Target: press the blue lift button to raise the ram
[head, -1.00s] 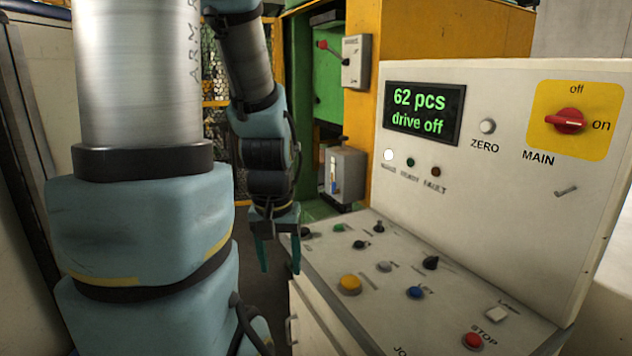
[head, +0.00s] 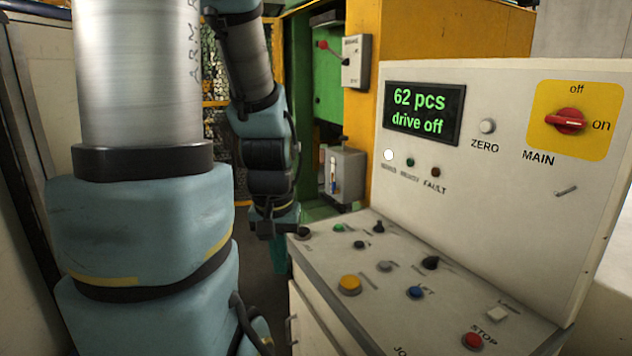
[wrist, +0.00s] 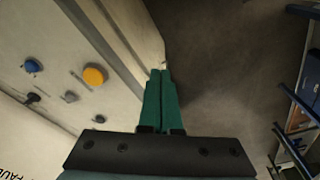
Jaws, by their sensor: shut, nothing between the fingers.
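The blue lift button (head: 415,291) sits on the sloping desk of the control console, with a label reading LIFT beside it. It also shows in the wrist view (wrist: 32,65), left of the yellow button. My gripper (head: 278,258) is beyond the far left edge of the desk, apart from the blue button, its fingers partly hidden behind the desk corner. In the wrist view, the teal fingers of my gripper (wrist: 160,73) are shut together and empty, beside the console edge over the floor. The ram cannot be made out.
A yellow button (head: 349,285), a grey button, a black knob (head: 430,262) and a red STOP button (head: 473,341) share the desk. The upright panel has a display (head: 423,112) reading "62 pcs, drive off" and a red main switch (head: 566,121). Open floor lies left of the console.

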